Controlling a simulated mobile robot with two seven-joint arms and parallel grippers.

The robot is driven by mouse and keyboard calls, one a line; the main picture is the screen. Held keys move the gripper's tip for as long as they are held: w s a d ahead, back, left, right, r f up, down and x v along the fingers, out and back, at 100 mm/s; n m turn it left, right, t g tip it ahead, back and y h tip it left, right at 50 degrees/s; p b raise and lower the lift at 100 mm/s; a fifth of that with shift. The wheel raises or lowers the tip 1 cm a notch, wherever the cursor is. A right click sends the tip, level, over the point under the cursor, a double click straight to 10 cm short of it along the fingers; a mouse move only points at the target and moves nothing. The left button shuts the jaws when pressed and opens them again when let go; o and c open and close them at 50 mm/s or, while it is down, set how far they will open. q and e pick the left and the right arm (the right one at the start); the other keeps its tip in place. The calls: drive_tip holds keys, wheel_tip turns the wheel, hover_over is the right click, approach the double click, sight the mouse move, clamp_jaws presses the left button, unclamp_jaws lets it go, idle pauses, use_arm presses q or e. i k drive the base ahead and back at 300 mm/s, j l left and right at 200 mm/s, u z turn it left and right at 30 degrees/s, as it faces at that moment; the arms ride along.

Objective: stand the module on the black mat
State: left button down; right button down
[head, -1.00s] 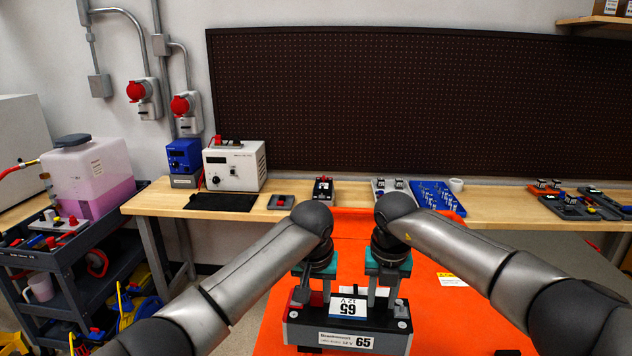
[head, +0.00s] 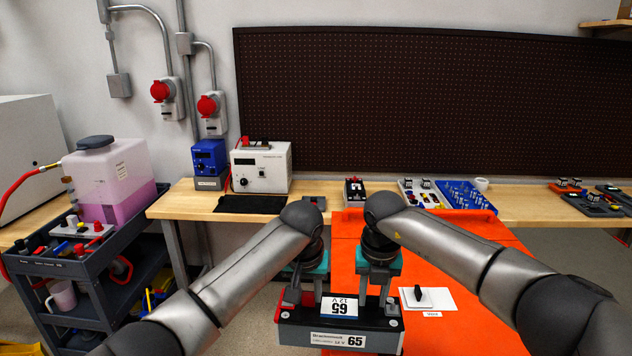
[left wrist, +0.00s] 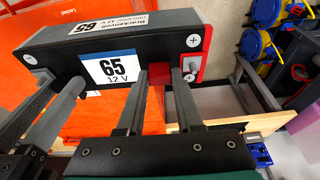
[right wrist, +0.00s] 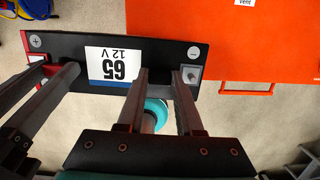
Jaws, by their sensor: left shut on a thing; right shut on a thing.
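The module (head: 338,336) is a black and grey block with "65 12 V" labels and a red terminal cover at its left end. My left gripper (head: 306,298) and my right gripper (head: 373,300) are both shut on it from above, side by side, and hold it level. The module also shows in the left wrist view (left wrist: 159,45) and the right wrist view (right wrist: 152,58), with bare floor beneath part of it. The black mat (head: 250,204) lies flat and empty on the wooden bench, ahead and to the left.
Behind the mat stand a white power supply (head: 262,168) and a blue one (head: 209,160). A small tester (head: 355,191) and trays stand further right on the bench (head: 180,205). A grey cart (head: 75,290) stands left.

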sight(251, 203)
drive_tip(key=j, duration=1)
drive_tip(key=i+j, duration=0.15)
drive_tip(key=j, duration=0.15)
drive_tip(key=i+j, duration=0.15)
drive_tip(key=j, duration=0.2)
drive_tip(key=i+j, duration=0.15)
drive_tip(key=j, duration=0.15)
drive_tip(key=i+j, duration=0.15)
drive_tip(key=i, duration=0.15)
drive_tip(key=i+j, duration=0.2)
drive_tip(key=i, duration=0.8)
drive_tip(key=i+l, duration=0.1)
drive_tip(key=i, duration=0.4)
drive_tip(key=i+l, duration=0.1)
drive_tip(key=i, duration=0.4)
drive_tip(key=u, duration=0.05)
